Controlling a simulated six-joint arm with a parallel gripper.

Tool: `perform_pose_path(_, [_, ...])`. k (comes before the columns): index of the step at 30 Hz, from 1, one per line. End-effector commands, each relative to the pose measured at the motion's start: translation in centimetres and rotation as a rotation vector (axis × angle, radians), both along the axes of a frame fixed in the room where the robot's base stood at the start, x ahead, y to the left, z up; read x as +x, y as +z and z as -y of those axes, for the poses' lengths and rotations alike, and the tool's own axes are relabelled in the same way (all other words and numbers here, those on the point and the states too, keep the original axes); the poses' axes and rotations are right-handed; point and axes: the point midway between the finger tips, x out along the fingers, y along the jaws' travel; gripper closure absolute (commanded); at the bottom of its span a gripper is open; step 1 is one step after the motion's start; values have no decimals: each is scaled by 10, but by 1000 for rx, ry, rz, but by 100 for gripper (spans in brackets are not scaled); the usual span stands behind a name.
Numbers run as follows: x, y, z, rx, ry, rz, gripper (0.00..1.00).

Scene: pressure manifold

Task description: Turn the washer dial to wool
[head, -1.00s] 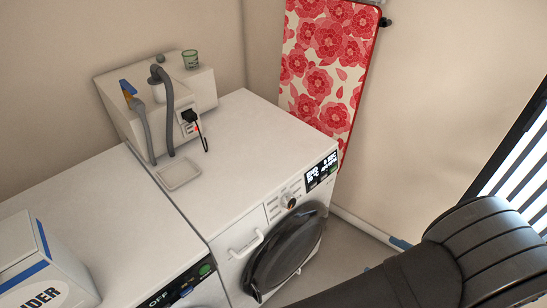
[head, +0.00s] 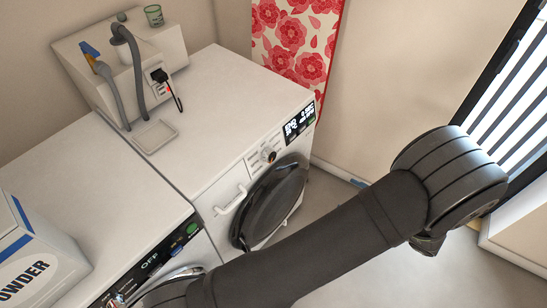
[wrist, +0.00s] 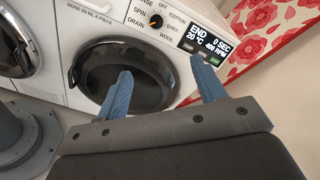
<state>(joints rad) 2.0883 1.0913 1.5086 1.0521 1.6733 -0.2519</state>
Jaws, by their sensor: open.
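The washer (head: 225,165) is white with a dark round door (head: 270,203), which looks shut. Its dial (head: 268,155) is a small round knob on the front panel. In the wrist view the dial (wrist: 156,21) shows among printed labels, with WOOL (wrist: 167,38) at its lower right. I cannot tell which label it points to. The display (wrist: 205,42) reads END, 20 °C, 0 SEC, 400 RPM. My gripper (wrist: 162,88) is open and empty, its two blue fingers apart. In the picture the dial lies above and between the fingers, not touched. The gripper is not clear in the head view.
A second white machine (head: 110,185) stands left of the washer, with a powder box (head: 40,255) on it. A hose unit (head: 125,70) stands behind. A floral ironing board (head: 295,45) leans at the wall. Open floor lies right of the washer.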

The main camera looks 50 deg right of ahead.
Motion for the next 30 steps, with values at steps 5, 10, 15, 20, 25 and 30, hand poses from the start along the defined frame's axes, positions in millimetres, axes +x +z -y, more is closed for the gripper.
perform_pose_path(5, [19, -11, -1, -333, 43, 28, 36])
perform_pose_path(10, [35, -21, -3, -660, 73, 45, 36])
perform_pose_path(15, [51, -30, -6, -986, 94, 54, 36])
perform_pose_path(20, [66, -39, -8, -1294, 109, 52, 36])
perform_pose_path(25, [81, -48, -12, -1617, 119, 37, 36])
perform_pose_path(30, [95, -57, -15, -1923, 129, 9, 36])
